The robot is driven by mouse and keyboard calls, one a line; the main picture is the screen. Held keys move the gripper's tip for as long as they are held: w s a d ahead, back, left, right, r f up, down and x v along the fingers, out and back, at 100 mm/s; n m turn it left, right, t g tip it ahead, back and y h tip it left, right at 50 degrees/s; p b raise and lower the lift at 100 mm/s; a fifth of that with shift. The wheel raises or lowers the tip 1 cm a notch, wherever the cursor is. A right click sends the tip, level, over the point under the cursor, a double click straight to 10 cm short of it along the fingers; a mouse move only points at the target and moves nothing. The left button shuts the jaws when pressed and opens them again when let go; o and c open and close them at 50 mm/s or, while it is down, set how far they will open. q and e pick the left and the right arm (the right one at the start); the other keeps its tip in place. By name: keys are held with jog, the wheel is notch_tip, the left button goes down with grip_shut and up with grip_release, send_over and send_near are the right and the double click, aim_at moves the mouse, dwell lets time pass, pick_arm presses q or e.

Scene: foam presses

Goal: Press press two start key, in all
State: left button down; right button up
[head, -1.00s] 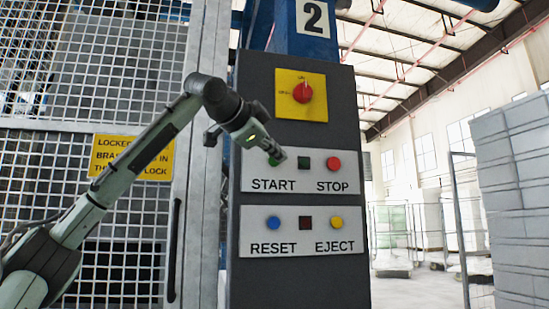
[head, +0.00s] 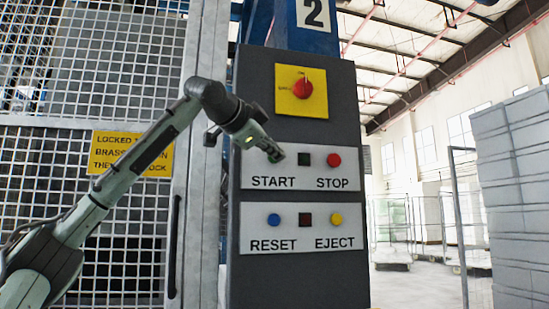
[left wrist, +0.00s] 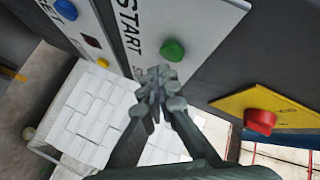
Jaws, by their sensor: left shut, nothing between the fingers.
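The control panel (head: 243,255) of press two stands in the middle of the head view, under a plate marked 2 (head: 313,14). My left gripper (head: 276,153) is shut and empty, in front of the START key's place above the START label (head: 272,183). It hides the key in the head view. In the left wrist view the green START key (left wrist: 172,51) is in plain sight, just beyond the shut fingertips (left wrist: 160,80). A gap seems to show between fingertips and key; I cannot tell its depth. My right gripper is not in view.
Beside START are a dark lamp (head: 304,159) and the red STOP key (head: 334,160). Below are the blue RESET key (head: 274,221) and yellow EJECT key (head: 336,220). Above is a red rotary switch (head: 303,89). A mesh guard (head: 75,190) stands left; stacked grey blocks (head: 510,180) stand right.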

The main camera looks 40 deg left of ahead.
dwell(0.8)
pick_arm(q)
jog(key=shift+w+a+p, duration=0.25)
jog(key=shift+a+p, duration=0.1)
jog(key=shift+p, duration=0.05)
